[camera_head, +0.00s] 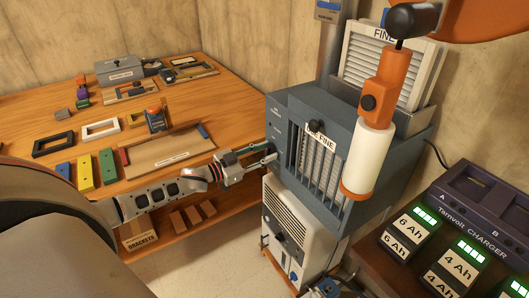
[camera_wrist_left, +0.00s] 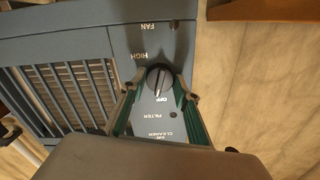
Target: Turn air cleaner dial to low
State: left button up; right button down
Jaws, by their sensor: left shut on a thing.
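The air cleaner (camera_head: 330,150) is a blue-grey box with a slatted front, standing on a white unit. Its dial (camera_wrist_left: 159,79) is a dark round knob on the control panel, which reads upside down in the left wrist view. The word OFF shows by the knob, HIGH lies beyond it and FAN farther up; I cannot read a LOW mark. My left gripper (camera_head: 259,158) reaches the panel at the box's left front edge. In the left wrist view its green-lined fingers (camera_wrist_left: 157,88) are shut on the dial, one on each side. The dial's pointer direction is unclear.
A wooden bench (camera_head: 225,85) with blocks, frames and trays lies behind my left arm. A charger (camera_head: 480,215) with lit battery packs is at the lower right. Cardboard boxes sit under the bench.

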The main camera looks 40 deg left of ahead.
pick_arm(q)
jog(key=m, duration=0.5)
jog(key=shift+m, duration=3)
jog(key=o, duration=1.1)
jog(key=shift+s, duration=0.1)
